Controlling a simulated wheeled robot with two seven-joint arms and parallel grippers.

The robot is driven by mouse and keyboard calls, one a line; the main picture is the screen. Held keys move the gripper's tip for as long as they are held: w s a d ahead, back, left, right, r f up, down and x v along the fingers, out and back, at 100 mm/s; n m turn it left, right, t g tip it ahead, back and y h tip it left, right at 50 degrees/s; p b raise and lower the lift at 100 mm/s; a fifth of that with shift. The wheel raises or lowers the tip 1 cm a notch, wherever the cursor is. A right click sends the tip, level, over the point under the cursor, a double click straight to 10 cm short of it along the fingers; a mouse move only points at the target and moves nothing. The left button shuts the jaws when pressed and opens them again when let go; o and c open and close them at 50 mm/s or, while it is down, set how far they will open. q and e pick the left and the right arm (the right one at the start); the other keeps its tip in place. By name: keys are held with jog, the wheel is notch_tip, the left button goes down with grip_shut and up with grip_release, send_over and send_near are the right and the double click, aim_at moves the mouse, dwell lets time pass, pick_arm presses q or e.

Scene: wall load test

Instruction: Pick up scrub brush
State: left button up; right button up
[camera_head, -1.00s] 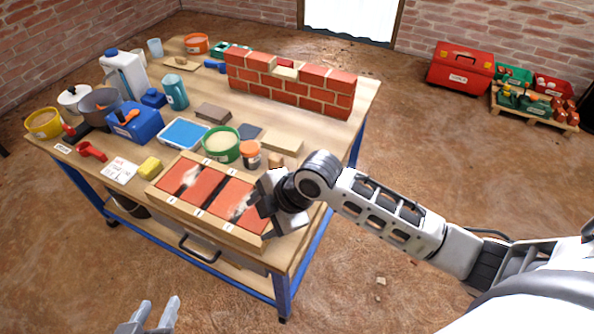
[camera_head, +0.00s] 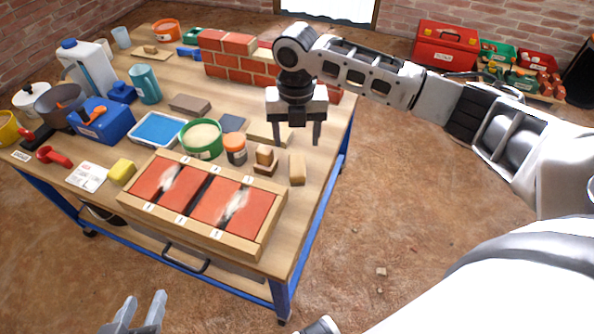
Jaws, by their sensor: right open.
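Two small wooden pieces stand at the right end of the workbench: a stepped one (camera_head: 264,160) and a plain upright block (camera_head: 297,168). Either may be the scrub brush; I cannot tell which from this view. My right gripper (camera_head: 297,141) is open and empty, with its fingers pointing down. It hangs just behind and above these pieces, in front of a pale flat block (camera_head: 264,133). My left gripper (camera_head: 140,312) is at the bottom edge, away from the bench, with its two fingers apart and nothing between them.
A wooden frame with red tiles (camera_head: 205,200) lies at the bench's front. An orange-lidded jar (camera_head: 235,148) and a green tub (camera_head: 202,138) stand left of the wooden pieces. A brick wall (camera_head: 232,62) stands behind, partly hidden by my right arm. Open floor lies right.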

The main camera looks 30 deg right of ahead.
aim_at(297, 160)
notch_tip(297, 160, down, 3)
jog(key=shift+f, duration=0.1)
jog(key=shift+d+f+b, duration=0.1)
jog(key=shift+f+b, duration=0.8)
jog(key=shift+f, duration=1.75)
jog(key=shift+r, duration=0.1)
jog(key=c, duration=1.2)
pick_arm(q)
jog(key=shift+g, duration=0.3)
jog(key=f, duration=0.2)
jog(key=w+d+f, duration=0.1)
jog(key=shift+f, duration=0.4)
pick_arm(e)
jog(key=shift+o, duration=0.2)
pick_arm(q)
jog(key=shift+r, duration=0.1)
